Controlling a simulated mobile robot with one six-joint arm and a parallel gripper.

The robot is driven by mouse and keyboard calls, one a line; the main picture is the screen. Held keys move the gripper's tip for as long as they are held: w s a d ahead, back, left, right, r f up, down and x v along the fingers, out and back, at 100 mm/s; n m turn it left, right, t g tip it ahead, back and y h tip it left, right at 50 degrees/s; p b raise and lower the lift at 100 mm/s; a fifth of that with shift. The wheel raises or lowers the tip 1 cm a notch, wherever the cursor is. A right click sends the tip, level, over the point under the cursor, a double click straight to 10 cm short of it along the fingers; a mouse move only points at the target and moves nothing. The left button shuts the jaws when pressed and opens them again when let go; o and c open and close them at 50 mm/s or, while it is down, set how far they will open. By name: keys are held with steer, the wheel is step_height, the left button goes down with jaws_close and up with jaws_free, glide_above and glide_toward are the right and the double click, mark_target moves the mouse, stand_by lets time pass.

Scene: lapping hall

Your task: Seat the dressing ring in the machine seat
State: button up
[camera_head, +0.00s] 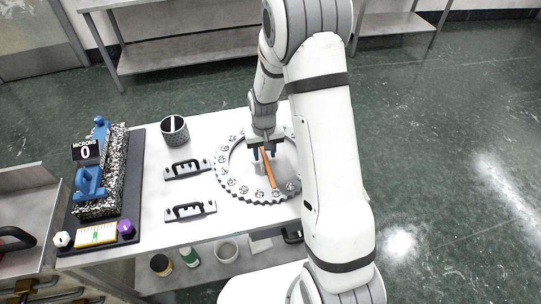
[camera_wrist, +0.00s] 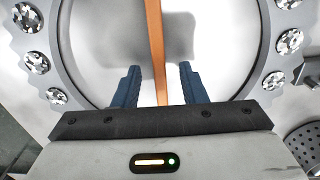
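The dressing ring (camera_head: 227,181), a grey toothed ring set with several speckled round pellets, lies flat on the white tabletop. It also shows in the wrist view (camera_wrist: 276,62), cut off by the frame. An orange-brown bar (camera_head: 269,170) reaches across its inside; whether it is fixed to the ring I cannot tell. My gripper (camera_head: 263,155) is above the ring's inside. In the wrist view its blue fingers (camera_wrist: 160,85) stand apart on both sides of the bar (camera_wrist: 155,40), with gaps showing. My arm hides the ring's right side. I cannot make out a machine seat.
Two black-handled plates (camera_head: 187,169) (camera_head: 190,210) lie left of the ring, and a perforated metal cup (camera_head: 174,130) stands behind them. A speckled block with blue handles (camera_head: 112,170) and a microns display (camera_head: 86,152) occupy the left end. Pots stand on the lower shelf (camera_head: 205,277).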

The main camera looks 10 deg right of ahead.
steer(key=shift+f, duration=0.4)
jaws_close()
steer(key=shift+r, duration=0.1)
stand_by(1.1)
